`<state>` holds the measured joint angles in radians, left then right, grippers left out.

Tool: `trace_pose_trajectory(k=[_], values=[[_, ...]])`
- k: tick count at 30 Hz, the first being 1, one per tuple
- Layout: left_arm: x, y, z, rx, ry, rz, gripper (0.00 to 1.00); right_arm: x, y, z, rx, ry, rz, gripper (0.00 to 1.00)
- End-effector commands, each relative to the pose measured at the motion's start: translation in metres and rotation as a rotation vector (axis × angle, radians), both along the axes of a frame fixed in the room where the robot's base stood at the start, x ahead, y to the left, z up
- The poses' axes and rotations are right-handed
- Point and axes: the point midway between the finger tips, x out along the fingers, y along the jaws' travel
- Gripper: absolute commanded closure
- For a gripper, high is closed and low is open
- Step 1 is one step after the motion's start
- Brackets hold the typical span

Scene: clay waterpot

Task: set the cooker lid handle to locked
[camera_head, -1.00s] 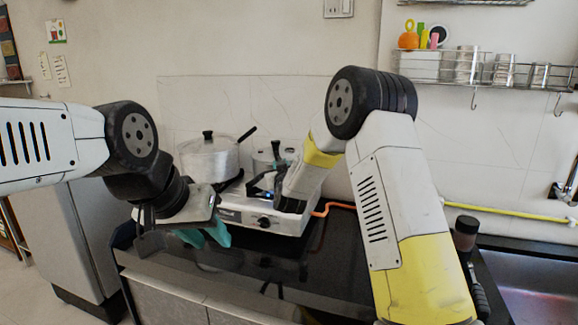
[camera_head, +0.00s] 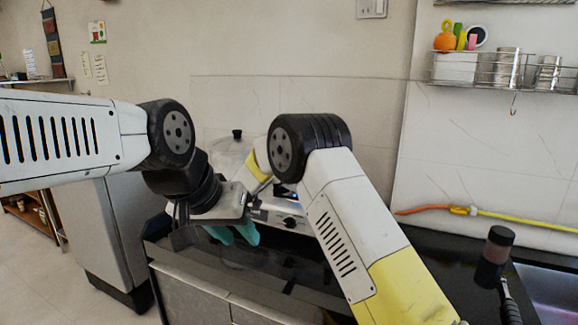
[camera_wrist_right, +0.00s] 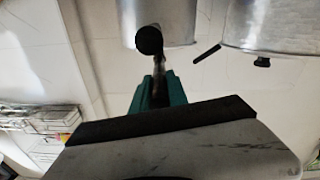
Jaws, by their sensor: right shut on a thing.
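The cooker (camera_wrist_right: 165,22) is a silver metal vessel at the top of the right wrist view. A dark handle with a round black end (camera_wrist_right: 149,40) projects from it toward me. My right gripper (camera_wrist_right: 160,85) has teal fingers, shut on this dark cooker lid handle. Whether the handle sits at its locked position cannot be told. In the head view my right arm hides the cooker and the right gripper. My left gripper (camera_head: 234,234) hangs over the black counter in front of the stove, with its two teal fingertips apart and nothing seen between them.
A larger silver pot (camera_head: 232,156) with a black knob stands on the stove (camera_head: 272,215), and shows beside the cooker in the wrist view (camera_wrist_right: 272,25). A dark-capped jar (camera_head: 496,248) stands at right near the sink. A wire shelf (camera_head: 490,70) hangs above.

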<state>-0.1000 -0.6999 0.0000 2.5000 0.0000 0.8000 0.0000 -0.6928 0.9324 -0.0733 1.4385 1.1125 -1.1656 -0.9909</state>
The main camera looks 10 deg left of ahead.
Motion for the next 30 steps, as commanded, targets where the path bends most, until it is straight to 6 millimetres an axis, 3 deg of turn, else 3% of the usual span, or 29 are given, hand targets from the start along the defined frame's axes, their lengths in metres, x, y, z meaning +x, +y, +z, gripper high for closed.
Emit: trace_pose_trajectory(k=[10,11,13,14,24,30], values=[[0.0,0.0,0.0,0.0,0.0,0.0,0.64,0.0,0.0,0.001,0.0,-0.003,-0.002,1.0],[0.0,0.0,0.0,0.0,0.0,0.0,0.64,0.0,0.001,0.001,0.0,-0.003,-0.002,0.74],[0.0,0.0,0.0,0.0,0.0,0.0,0.64,0.0,0.001,0.001,0.0,-0.002,-0.001,0.61],[0.0,0.0,0.0,0.0,0.0,0.0,0.64,0.0,0.001,0.001,0.0,-0.002,-0.001,0.59],[0.0,0.0,0.0,0.0,0.0,0.0,0.64,-0.002,0.002,0.001,0.001,-0.001,0.0,0.59],[0.0,0.0,0.0,0.0,0.0,0.0,0.64,-0.029,0.012,0.001,-0.001,-0.001,0.004,0.59]])
